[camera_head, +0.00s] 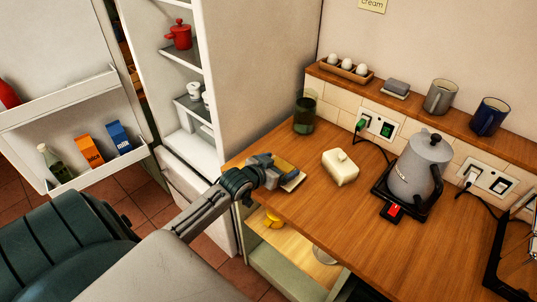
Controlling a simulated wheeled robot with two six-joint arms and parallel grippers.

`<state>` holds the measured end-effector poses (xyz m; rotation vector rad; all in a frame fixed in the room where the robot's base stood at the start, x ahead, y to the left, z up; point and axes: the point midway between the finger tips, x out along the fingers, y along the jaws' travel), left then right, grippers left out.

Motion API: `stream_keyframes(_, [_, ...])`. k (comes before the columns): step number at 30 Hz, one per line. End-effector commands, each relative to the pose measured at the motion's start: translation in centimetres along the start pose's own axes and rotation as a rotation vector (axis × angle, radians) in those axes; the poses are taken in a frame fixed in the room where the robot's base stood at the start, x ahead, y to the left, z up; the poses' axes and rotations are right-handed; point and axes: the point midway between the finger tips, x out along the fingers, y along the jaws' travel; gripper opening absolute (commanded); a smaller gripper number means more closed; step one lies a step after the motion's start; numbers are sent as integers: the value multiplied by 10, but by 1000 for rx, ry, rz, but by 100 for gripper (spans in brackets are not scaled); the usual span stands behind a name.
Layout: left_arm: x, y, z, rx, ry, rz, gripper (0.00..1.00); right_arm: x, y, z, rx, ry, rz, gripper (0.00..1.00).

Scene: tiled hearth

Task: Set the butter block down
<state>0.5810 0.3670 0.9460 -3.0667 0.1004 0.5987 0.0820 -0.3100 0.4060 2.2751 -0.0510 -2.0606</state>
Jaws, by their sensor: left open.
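The butter block (284,165) shows as a yellow-tan patch at the left end of the wooden counter (410,255), partly hidden by my left gripper. It seems to lie on a pale dish (294,184), of which only the front edge shows. My left gripper (272,169) is open, right beside the butter, low over the counter. Whether its fingers touch the butter I cannot tell. A cream butter-dish lid (340,168) with a knob stands apart on the counter to the right. My right gripper is not in view.
A kettle (420,165) on its black base and a dark green glass (304,112) stand behind. A ledge holds an egg tray (345,70), a small grey block (397,87) and two mugs. The open fridge (190,140) is at left.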

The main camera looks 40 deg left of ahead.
Motion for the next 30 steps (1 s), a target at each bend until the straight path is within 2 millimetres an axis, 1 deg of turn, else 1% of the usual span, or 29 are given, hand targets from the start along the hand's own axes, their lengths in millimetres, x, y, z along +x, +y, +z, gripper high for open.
stream_keyframes(3, [-21,0,2,6,-1,2,94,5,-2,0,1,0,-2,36])
stream_keyframes(9, [-64,0,2,10,-4,1,94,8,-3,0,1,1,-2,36])
stream_keyframes(12, [-82,0,1,7,-3,3,94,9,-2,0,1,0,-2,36])
stream_keyframes(15, [-95,0,1,7,-3,0,94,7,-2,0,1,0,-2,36])
stream_keyframes(21, [-109,0,0,2,-1,1,94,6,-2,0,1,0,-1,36])
stream_keyframes(30, [-111,0,0,0,0,1,94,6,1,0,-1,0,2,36])
